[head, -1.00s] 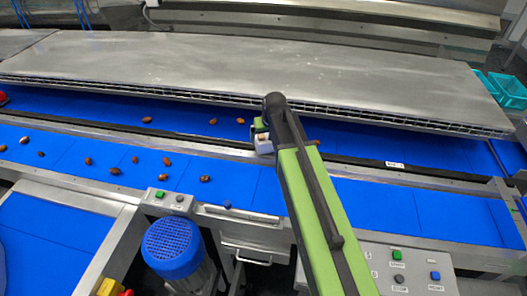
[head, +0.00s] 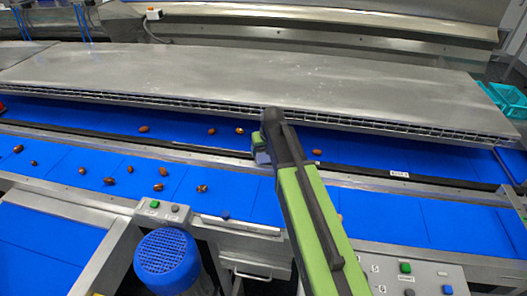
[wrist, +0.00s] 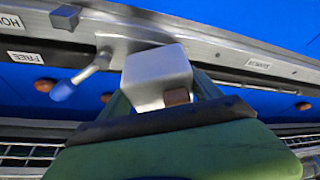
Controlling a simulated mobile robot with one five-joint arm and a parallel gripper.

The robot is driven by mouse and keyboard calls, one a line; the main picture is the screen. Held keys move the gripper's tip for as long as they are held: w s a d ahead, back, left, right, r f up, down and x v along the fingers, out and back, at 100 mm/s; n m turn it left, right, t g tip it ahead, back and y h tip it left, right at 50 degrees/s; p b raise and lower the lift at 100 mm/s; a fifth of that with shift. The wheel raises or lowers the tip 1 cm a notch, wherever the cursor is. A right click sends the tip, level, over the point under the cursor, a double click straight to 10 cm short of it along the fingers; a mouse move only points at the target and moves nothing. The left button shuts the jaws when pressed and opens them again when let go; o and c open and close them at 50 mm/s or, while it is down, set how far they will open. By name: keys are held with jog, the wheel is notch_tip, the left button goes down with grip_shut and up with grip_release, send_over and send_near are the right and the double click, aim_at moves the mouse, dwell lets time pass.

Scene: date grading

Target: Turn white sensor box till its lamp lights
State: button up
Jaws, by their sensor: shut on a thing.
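The white sensor box (wrist: 157,72) sits between the two green fingers of my gripper (wrist: 163,100) in the wrist view. The fingers are shut on its sides. A small brown square shows on its near face. No lit lamp shows. The box is at a metal rail, beside a lever with a blue knob (wrist: 62,91). In the head view my gripper (head: 261,149) is at the rail between the two blue belts, and the arm hides most of the box.
Several brown dates lie on the front belt (head: 60,161) and rear belt (head: 185,132). A steel cover (head: 230,75) overhangs the rear belt. A blue motor (head: 166,252) and a button panel (head: 425,275) stand in front. A "FREE" label (wrist: 36,86) is by the lever.

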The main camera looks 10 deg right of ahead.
jog(key=shift+c, duration=0.7)
jog(key=m+h, duration=0.1)
jog(key=m, duration=0.1)
jog(key=m+h, duration=0.1)
jog(key=m, duration=0.2)
jog(key=shift+g, duration=0.3)
jog(key=o, duration=1.4)
jog(key=shift+s+r, duration=0.1)
jog(key=shift+r, duration=0.15)
jog(key=p+v, duration=1.6)
jog(key=v, duration=0.1)
jog(key=shift+s+a+f, duration=0.1)
